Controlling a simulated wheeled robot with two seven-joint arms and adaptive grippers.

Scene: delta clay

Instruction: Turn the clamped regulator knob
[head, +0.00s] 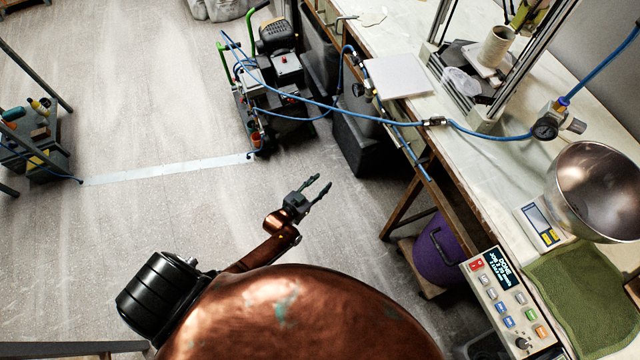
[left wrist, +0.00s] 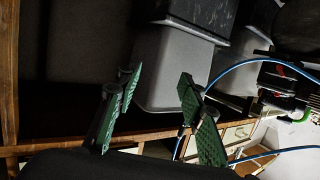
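A regulator with a round dark gauge (head: 546,128) and a blue fitting sits on the bench at the right of the head view, joined to blue hose. A smaller dark fitting (head: 360,90) sits at the bench's left edge. I cannot tell which of them is clamped, and neither knob shows clearly. My left gripper (head: 321,183) is open and empty over the floor, left of the bench and apart from both. Its two green-padded fingers also show spread in the left wrist view (left wrist: 160,82). My right gripper is not in view.
Blue hose (head: 345,106) spans from a wheeled machine (head: 278,68) to the bench. A metal bowl (head: 598,185) and a control box (head: 507,308) are at right. Floor on the left is mostly clear.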

